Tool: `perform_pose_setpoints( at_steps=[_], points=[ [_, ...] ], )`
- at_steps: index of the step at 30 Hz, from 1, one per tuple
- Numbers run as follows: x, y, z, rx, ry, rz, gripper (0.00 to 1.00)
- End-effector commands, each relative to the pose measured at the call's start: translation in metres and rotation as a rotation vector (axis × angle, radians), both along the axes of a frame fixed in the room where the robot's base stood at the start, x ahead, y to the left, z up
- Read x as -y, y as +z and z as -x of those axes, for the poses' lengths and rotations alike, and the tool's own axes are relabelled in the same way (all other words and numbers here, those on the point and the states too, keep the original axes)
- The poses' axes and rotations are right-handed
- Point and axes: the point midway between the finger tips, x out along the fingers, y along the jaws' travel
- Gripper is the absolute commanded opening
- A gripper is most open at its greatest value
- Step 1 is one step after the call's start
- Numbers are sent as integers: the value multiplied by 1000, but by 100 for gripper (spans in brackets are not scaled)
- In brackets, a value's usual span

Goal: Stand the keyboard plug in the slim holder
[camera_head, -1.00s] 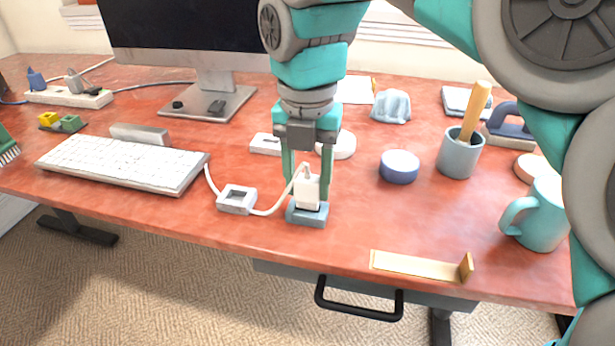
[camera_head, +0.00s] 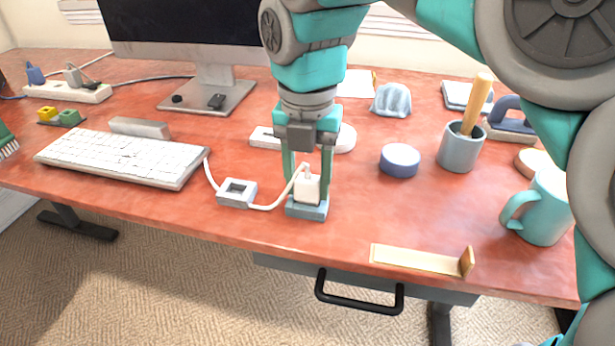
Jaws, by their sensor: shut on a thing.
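The keyboard plug (camera_head: 307,190) is a white block with a white cord from its top. It stands upright at the slim holder (camera_head: 306,211), a small blue-grey block near the desk's front edge. The plug's lower end appears to be in the holder; its very bottom is hidden. My gripper (camera_head: 307,185) points down and is shut on the plug, one green finger on each side. The cord runs left through a white square-framed piece (camera_head: 237,193) to the white keyboard (camera_head: 122,158).
A blue round tin (camera_head: 400,161), a grey cup (camera_head: 460,148) with a wooden handle and a teal mug (camera_head: 541,212) stand to the right. A wooden L-shaped piece (camera_head: 416,261) lies at the front edge. A monitor stand (camera_head: 207,97) is behind.

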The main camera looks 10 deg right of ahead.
Motion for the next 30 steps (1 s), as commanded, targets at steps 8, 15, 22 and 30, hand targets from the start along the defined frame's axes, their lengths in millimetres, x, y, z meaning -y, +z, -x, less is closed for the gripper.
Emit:
perform_pose_setpoints(
  at_steps=[8,15,22,30],
  points=[
    [0,-3,0,0,0,0,53],
    [0,-3,0,0,0,0,80],
    [0,-3,0,0,0,0,84],
    [0,-3,0,0,0,0,84]
  ],
)
